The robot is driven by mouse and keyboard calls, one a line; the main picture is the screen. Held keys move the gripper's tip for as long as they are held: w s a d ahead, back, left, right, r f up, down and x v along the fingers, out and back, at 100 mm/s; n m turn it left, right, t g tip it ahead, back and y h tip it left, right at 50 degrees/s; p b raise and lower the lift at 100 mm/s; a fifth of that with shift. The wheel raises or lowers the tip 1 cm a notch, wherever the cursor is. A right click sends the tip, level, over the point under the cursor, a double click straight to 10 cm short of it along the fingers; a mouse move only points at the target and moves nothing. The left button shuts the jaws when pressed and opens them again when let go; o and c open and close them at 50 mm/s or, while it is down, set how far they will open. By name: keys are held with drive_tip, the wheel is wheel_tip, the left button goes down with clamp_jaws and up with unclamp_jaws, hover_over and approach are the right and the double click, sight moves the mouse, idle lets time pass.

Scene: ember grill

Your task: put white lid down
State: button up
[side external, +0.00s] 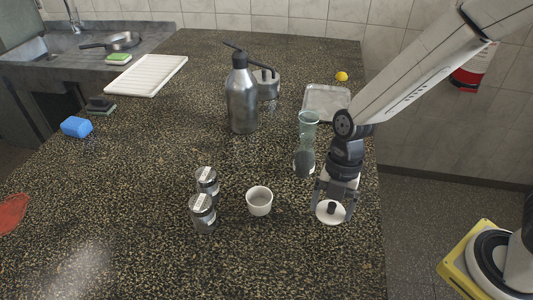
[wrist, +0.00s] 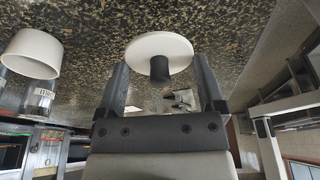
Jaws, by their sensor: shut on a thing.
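The white lid (side external: 327,217), a round disc with a dark knob, is at the right part of the speckled counter, right of the small white pot (side external: 259,203). My gripper (side external: 331,207) points down at it and is shut on the lid, with one finger on each side. In the wrist view the lid (wrist: 160,45) sits between the fingertips (wrist: 160,62), knob towards my gripper. It is at or just above the counter; I cannot tell if it touches. The pot (wrist: 32,55) also shows at the left of the wrist view, apart from the lid.
Two metal-topped jars (side external: 204,214) stand left of the pot. A glass carafe (side external: 305,150) is close behind my gripper. A steel bottle (side external: 242,100) and a clear tray (side external: 326,101) are farther back. The counter's right edge (side external: 382,240) is near. The front counter is clear.

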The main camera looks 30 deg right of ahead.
sight(327, 226)
drive_tip(key=shift+f, duration=0.45)
drive_tip(key=shift+f, duration=1.75)
drive_tip(key=shift+f, duration=0.15)
drive_tip(key=o, duration=0.9)
drive_tip(key=shift+v, duration=6.15)
